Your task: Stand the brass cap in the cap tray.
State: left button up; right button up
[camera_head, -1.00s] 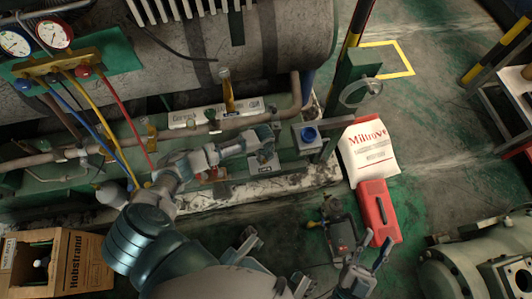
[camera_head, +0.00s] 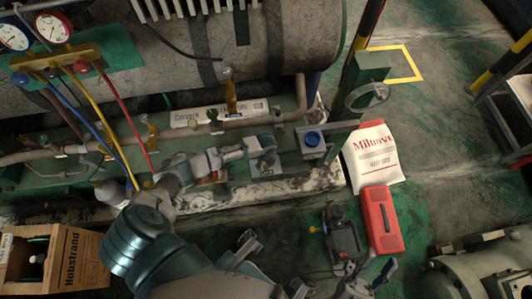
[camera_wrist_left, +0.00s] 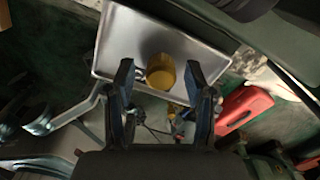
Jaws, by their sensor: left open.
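The brass cap (camera_wrist_left: 161,73) shows in the left wrist view, just beyond and between my left fingertips, with a gap on each side. The grey metal tray (camera_wrist_left: 125,38) is behind it, and the cap overlaps the tray's near part. I cannot tell from this angle whether its base rests on the tray floor. My left gripper (camera_wrist_left: 161,80) is open. In the head view my left gripper (camera_head: 264,150) is over the green machine base and hides the cap. My right gripper (camera_head: 376,272) is at the bottom right, open and empty.
A grey box with a blue round top (camera_head: 313,140) stands right of my left gripper. A green post (camera_head: 358,85) rises beyond it. A white sack (camera_head: 372,155), a red case (camera_head: 381,218) and a pump (camera_head: 343,238) are on the floor.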

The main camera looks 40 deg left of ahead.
pick_arm(q)
jog(key=shift+r, duration=0.15)
